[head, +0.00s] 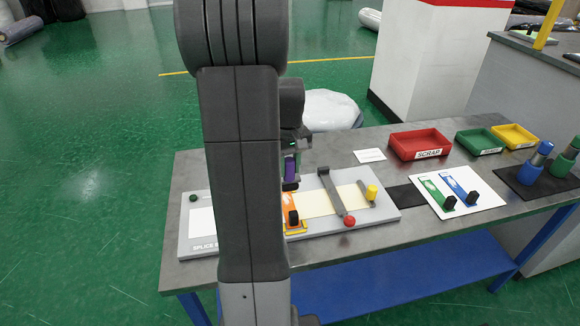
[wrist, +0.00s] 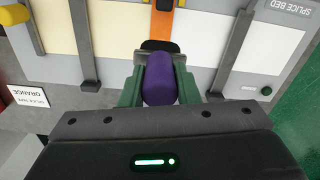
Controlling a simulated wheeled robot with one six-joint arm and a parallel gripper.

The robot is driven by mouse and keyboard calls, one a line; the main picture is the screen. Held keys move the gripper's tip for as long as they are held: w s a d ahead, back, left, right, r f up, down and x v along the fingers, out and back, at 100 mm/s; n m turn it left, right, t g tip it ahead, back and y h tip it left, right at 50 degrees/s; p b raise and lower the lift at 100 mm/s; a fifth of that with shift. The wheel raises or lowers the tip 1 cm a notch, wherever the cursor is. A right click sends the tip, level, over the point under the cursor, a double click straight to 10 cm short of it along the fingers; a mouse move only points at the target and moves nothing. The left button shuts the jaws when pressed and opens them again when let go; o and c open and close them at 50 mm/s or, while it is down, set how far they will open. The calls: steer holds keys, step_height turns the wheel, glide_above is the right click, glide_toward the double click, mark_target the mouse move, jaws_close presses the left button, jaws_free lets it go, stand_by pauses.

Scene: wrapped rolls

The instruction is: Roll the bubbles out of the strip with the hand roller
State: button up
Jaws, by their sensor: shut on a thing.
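My gripper (wrist: 158,82) has green fingers shut on the purple handle of the hand roller (wrist: 160,78). A dark end of the roller shows just past the handle, over the orange strip (wrist: 165,25). In the head view my arm hides much of my gripper; the purple roller (head: 290,168) shows beside it, above the orange strip (head: 288,200). The strip lies across the pale sheets on the splice bed (head: 386,213). I cannot tell whether the roller touches the strip, and no bubbles can be made out.
Grey bars (head: 336,192) cross the bed, with a red knob (head: 349,221) and a yellow knob (head: 372,192). To the right, a white board (head: 480,204) holds green and blue strips. A red SCRAP bin (head: 419,143) stands behind. A white card (wrist: 29,98) reads ORANGE.

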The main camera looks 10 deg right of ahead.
stand_by(0.5)
steer(key=shift+r+p, duration=0.3)
steer(key=shift+p, duration=0.55)
steer(key=shift+w+p, duration=0.15)
steer(key=shift+p, duration=0.75)
steer(key=shift+f, duration=0.15)
